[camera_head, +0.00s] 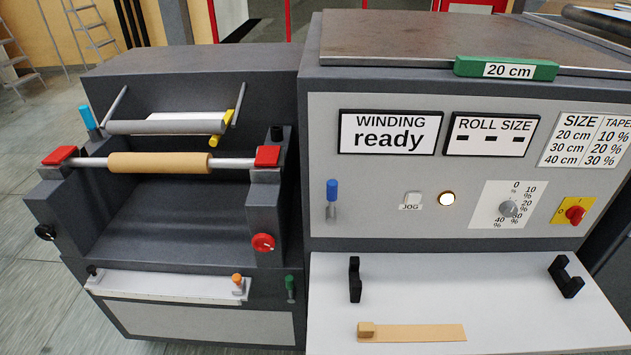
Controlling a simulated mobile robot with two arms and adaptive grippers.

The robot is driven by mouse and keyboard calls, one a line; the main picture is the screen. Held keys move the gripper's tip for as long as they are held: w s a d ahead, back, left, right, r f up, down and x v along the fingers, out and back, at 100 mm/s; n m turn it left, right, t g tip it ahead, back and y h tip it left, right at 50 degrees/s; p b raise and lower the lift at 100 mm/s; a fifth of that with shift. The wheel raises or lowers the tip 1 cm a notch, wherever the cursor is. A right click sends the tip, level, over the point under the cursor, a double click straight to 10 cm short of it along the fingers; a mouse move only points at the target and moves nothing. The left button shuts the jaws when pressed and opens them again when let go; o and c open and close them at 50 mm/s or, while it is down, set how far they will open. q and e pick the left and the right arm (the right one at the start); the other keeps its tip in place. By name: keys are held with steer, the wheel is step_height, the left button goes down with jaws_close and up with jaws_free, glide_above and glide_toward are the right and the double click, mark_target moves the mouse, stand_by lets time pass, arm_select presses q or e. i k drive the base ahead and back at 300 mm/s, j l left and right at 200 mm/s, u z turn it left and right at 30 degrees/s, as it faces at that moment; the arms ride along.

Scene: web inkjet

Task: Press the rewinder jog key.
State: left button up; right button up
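The jog key (412,199) is a small pale square button labelled JOG on the light grey control panel (380,223) of the rewinder. It sits between a blue-handled lever (332,192) on its left and a lit round white lamp (447,199) on its right. A display (389,132) above it reads WINDING ready. Nothing covers the key. Neither of my grippers is in the picture.
A white shelf (450,310) juts out below the panel, with two black brackets and a tan strip. A shaft with a brown core (160,163) lies left. A green 20 cm block (506,68) sits on top. A red rotary switch (574,214) is at right.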

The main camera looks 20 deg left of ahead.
mark_target(411, 199)
steer(key=j, duration=1.3)
